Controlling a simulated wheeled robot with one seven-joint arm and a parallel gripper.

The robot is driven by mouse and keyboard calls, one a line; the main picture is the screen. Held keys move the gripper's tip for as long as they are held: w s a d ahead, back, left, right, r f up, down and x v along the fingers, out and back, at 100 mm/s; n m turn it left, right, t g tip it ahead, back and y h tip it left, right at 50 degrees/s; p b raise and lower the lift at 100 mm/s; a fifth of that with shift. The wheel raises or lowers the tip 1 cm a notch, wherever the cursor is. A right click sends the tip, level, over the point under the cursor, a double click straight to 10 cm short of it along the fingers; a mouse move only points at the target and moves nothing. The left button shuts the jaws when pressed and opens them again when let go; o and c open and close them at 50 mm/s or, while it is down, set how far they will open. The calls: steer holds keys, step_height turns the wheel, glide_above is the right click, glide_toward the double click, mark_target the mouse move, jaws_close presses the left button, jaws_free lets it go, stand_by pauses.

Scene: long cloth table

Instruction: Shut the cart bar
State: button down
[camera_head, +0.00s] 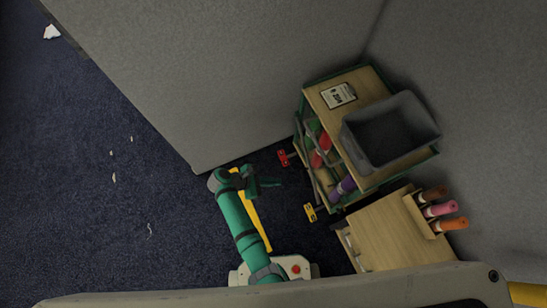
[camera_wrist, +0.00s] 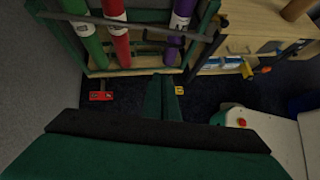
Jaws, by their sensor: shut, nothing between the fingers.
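The cart (camera_head: 318,93) stands against the grey partitions, with a green frame and a wooden top. Its open side holds several coloured rolls or bottles, among them a red one (camera_wrist: 119,48), a green one (camera_wrist: 92,50) and a purple one (camera_wrist: 178,40). The thin grey cart bar (camera_wrist: 130,27) crosses in front of them in the wrist view; whether it is latched I cannot tell. My green gripper (camera_head: 268,184) is shut and empty, low and to the left of the cart, apart from it. Its fingertips (camera_wrist: 165,80) show below the bar in the wrist view.
A grey bin (camera_head: 402,155) sits on the cart top. Red (camera_head: 284,157) and yellow (camera_head: 310,212) pedals stick out at the cart's foot. A wooden cabinet (camera_head: 385,235) with bottles stands at lower right. The blue carpet (camera_head: 100,190) on the left is mostly clear.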

steer(key=w+d+f, duration=0.1)
steer(key=d+f, duration=0.2)
steer(key=d, duration=0.5)
steer(key=shift+d+f, duration=0.25)
steer(key=shift+d, duration=0.1)
